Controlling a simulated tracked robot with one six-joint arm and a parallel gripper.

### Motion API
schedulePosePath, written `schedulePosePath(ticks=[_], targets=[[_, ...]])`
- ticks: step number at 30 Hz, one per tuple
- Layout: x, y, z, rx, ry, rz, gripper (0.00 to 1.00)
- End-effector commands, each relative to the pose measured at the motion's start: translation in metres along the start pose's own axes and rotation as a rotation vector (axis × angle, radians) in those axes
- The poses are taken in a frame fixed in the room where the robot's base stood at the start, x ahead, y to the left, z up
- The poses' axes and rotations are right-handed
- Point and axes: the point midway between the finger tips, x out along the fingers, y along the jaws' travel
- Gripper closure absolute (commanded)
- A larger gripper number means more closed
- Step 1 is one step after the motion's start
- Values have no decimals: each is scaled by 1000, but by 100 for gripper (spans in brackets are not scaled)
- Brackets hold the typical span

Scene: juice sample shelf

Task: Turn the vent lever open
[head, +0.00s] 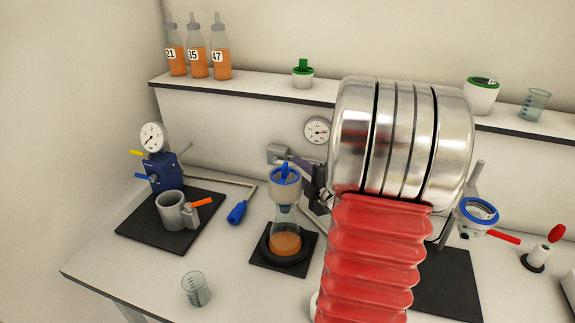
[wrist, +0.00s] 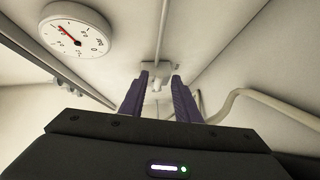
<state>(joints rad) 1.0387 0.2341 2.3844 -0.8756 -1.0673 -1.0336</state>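My gripper (head: 294,158) is partly hidden behind my arm in the head view, with its purple fingers reaching left toward a grey fitting (head: 276,152) near the back wall. In the wrist view my gripper (wrist: 160,80) has its two fingers apart with a gap between them. A pale fitting (wrist: 155,72) shows beyond the fingertips; contact cannot be told. No lever is labelled as the vent lever. Candidates are a yellow lever (head: 137,153) and a blue lever (head: 147,177) on a blue block (head: 165,173), an orange lever (head: 202,202) by a grey cup, and a red lever (head: 503,237) at right.
A flask (head: 286,243) with a blue-rimmed top stands below my gripper. A round gauge (head: 317,130) is on the wall; a gauge also shows in the wrist view (wrist: 76,30). A beaker (head: 195,289) stands at the front left. Bottles (head: 197,64) stand on the shelf.

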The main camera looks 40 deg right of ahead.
Motion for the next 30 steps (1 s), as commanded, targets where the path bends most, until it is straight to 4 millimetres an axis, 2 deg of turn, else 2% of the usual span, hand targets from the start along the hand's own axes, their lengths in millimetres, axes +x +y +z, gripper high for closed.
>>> schedulePosePath(ticks=[15, 27, 30], targets=[[8, -1, 4, 1, -4, 0, 71], [7, -1, 4, 1, -4, 0, 99], [7, -2, 4, 1, -4, -1, 100]])
